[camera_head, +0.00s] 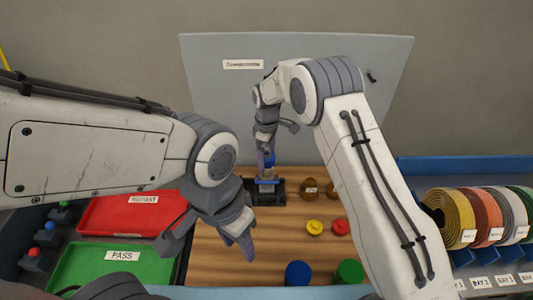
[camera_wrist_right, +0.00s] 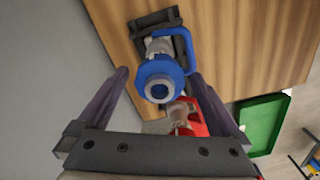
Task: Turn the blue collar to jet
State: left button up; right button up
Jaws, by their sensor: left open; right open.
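The blue collar (camera_wrist_right: 160,78) is a ring around a paler nozzle, with a blue handle loop (camera_wrist_right: 187,50) beside it. It also shows in the head view (camera_head: 268,160), partly hidden by my right gripper. The pump stands in a dark holder (camera_head: 277,192) on the wooden bench. My right gripper (camera_wrist_right: 159,77) is open, its two fingers on either side of the collar; the left finger looks apart from it, and I cannot tell whether the right one touches. My left gripper (camera_head: 208,250) is open and empty, over the bench's left edge near the trays.
A red tray (camera_head: 100,220) and a green tray marked PASS (camera_head: 75,270) lie at left. Yellow (camera_head: 315,227), red (camera_head: 340,226), blue (camera_head: 298,273) and green (camera_head: 349,271) round pieces stand on the bench. Coloured rolls (camera_head: 480,215) sit at right. A grey panel (camera_head: 215,90) rises behind.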

jog(key=c, duration=1.4)
jog(key=shift+m, duration=0.3)
jog(key=m+b, duration=0.2)
jog(key=m, duration=0.1)
jog(key=shift+f, duration=0.1)
jog(key=m+b, duration=0.1)
jog(key=m, duration=0.3)
jog(key=shift+w, duration=0.1)
jog(key=shift+m+b, duration=0.55)
jog(key=shift+m, duration=2.15)
jog(key=shift+m+b, duration=0.3)
jog(key=shift+m, duration=2.2)
